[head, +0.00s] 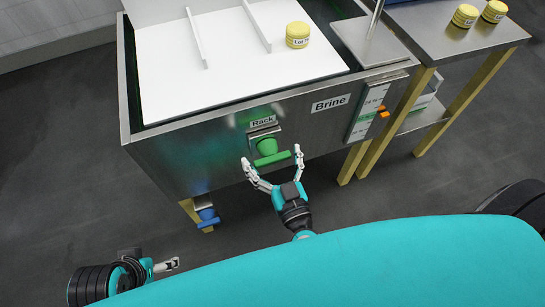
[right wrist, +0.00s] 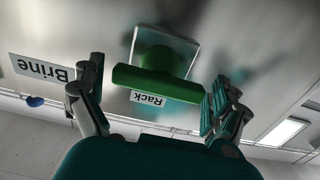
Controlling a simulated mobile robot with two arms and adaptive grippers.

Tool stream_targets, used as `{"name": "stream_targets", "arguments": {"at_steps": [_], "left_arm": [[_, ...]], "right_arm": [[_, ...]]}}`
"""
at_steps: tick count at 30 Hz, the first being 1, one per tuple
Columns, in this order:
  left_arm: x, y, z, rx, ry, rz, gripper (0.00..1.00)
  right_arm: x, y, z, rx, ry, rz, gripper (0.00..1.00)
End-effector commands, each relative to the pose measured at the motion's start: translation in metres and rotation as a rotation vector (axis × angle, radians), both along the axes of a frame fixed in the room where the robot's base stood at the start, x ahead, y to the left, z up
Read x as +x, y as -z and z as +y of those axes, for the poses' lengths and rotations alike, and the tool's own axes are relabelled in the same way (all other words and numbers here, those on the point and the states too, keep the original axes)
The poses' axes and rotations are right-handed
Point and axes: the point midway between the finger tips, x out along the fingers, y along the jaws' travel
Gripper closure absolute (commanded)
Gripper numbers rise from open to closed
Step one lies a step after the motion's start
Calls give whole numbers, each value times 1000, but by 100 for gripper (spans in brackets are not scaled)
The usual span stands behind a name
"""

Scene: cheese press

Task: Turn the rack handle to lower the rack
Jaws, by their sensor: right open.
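The green rack handle (head: 266,147), a round hub with a crossbar, is on the front of the steel tank under the "Rack" label (head: 263,122). In the right wrist view the handle (right wrist: 157,83) shows its crossbar lying between my fingers. My right gripper (head: 271,154) is open, with one finger beyond each end of the crossbar; I see no clear contact. The white rack surface (head: 235,55) in the tank top carries upright dividers and a yellow cheese (head: 297,35) with a "Lot" label. My left gripper (head: 170,264) is low at the left, away from the tank; its opening is unclear.
The steel tank (head: 165,165) has a "Brine" label and a blue valve (head: 207,216) low on its left. A green-and-white gauge panel (head: 366,112) with orange markers is right of the handle. A side table (head: 455,45) holds two yellow cheeses. Floor between my arms is clear.

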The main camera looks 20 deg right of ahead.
Motion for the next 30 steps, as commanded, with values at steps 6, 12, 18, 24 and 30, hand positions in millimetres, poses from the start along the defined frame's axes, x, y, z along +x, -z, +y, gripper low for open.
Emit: {"name": "stream_targets", "arguments": {"at_steps": [6, 12, 18, 24, 30], "left_arm": [[0, 0, 0, 0, 0, 0, 22], [0, 0, 0, 0, 0, 0, 22], [0, -1, 0, 0, 0, 0, 22], [0, -7, 0, 0, 0, 0, 22], [2, -15, 0, -2, 0, -4, 22]], "right_arm": [[0, 0, 0, 0, 0, 0, 16], [0, 0, 0, 1, 1, 0, 42], [-1, 0, 0, 9, 1, 1, 45], [-1, -1, 0, 68, 2, 4, 45], [-1, -1, 0, 200, 0, 11, 45]]}}
